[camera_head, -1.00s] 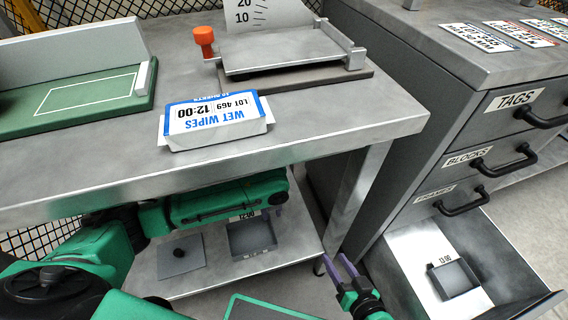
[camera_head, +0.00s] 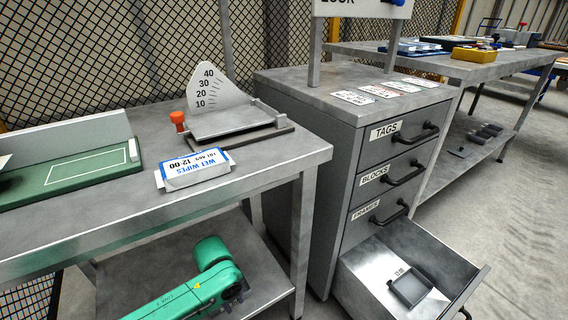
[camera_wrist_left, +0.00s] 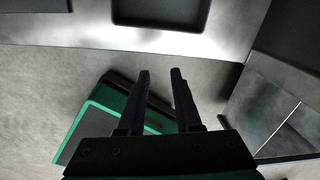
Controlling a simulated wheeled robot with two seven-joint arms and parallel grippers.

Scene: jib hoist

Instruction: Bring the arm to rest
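My green left arm (camera_head: 195,290) lies low in the head view, over the lower shelf of the left bench. Grey floor and a green and black body part show beyond the fingers. A dark recessed tray (camera_wrist_left: 162,12) is at the top of that view, apart from the fingertips. My right gripper is in neither current view.
The bench (camera_head: 265,172) holds a wet wipes pack (camera_head: 195,170), a green board (camera_head: 75,175) and a scale stand (camera_head: 225,118). Floor at far right is clear.

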